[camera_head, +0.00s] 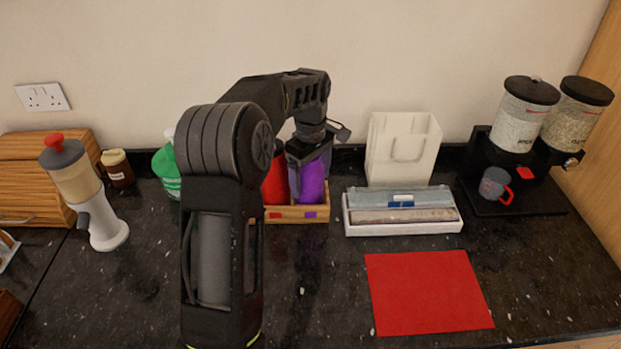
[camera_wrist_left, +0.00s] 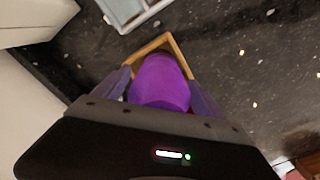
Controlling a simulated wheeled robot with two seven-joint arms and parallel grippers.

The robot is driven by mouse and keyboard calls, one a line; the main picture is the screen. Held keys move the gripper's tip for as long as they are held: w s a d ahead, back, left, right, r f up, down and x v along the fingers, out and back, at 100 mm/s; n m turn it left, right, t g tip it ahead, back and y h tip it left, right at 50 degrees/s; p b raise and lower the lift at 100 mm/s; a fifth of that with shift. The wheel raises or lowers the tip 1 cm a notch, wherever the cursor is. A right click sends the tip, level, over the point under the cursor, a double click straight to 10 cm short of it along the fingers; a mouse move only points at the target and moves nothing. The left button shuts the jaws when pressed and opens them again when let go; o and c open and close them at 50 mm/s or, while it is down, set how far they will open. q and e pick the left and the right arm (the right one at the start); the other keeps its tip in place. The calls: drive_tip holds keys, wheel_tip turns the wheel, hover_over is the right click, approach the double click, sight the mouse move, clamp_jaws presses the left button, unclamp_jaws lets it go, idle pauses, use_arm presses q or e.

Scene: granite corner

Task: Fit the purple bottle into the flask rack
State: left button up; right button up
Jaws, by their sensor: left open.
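The purple bottle (camera_head: 313,183) stands upright in the right part of the wooden flask rack (camera_head: 285,215), behind the purple mark on its front. It also shows in the left wrist view (camera_wrist_left: 160,83), with the rack's corner (camera_wrist_left: 167,43) around its far end. A red bottle (camera_head: 275,182) is in the left part of the rack, by the red mark. My left gripper (camera_head: 310,160) is above the rack, with its open fingers on either side of the purple bottle. The bottle's base is hidden by the rack's front. My right gripper is not in view.
A green bottle (camera_head: 166,172) stands left of the rack, partly behind my left arm. A white tray with boxes (camera_head: 403,228) lies close on the right, before a white bag-shaped holder (camera_head: 401,150). A red mat (camera_head: 428,292) lies at front right. The counter before the rack is clear.

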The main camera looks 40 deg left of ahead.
use_arm(q)
wheel_tip(320, 180, up, 7)
drive_tip(key=shift+r, duration=0.2)
idle(1.0)
